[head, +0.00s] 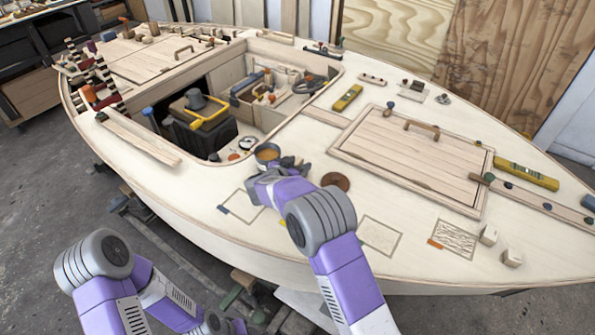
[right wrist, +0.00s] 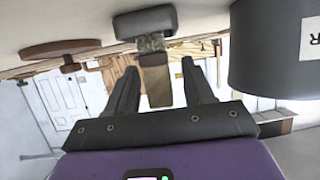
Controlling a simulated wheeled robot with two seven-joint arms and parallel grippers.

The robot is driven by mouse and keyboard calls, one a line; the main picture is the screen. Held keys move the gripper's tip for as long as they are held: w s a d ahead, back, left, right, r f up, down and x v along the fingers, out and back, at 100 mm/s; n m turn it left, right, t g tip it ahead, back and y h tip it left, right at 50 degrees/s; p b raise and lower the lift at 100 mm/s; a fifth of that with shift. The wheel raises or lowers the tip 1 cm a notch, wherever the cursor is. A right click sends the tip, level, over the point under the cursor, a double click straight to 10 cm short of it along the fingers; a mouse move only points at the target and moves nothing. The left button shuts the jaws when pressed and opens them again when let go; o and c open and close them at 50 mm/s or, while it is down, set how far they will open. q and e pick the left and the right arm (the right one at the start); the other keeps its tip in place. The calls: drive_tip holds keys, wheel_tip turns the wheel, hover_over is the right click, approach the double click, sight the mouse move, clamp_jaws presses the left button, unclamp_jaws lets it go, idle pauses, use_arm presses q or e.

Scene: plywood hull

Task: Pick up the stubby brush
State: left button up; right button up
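The stubby brush appears to be the short dark-grey and tan piece (right wrist: 157,85) in the right wrist view, its wide dark end (right wrist: 145,22) against the deck in that upside-down picture. My right gripper (right wrist: 157,75) is open, its two dark fingers on either side of the tan part with small gaps showing. In the head view my right gripper (head: 296,168) is low over the deck beside the grey pot (head: 267,152); the brush is mostly lost among dark shapes there. My left arm is at the bottom left, and its gripper is out of the picture.
The pot (right wrist: 285,45) stands close to the right gripper. A brown disc (head: 335,181) lies on its other side. The cockpit opening with a black box and yellow-handled item (head: 206,115) is behind. A raised hatch (head: 400,160) lies to the right.

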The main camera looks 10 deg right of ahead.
sight(297, 161)
clamp_jaws()
drive_tip(key=shift+r, duration=0.15)
wheel_tip(297, 161, up, 10)
drive_tip(key=p, duration=0.4)
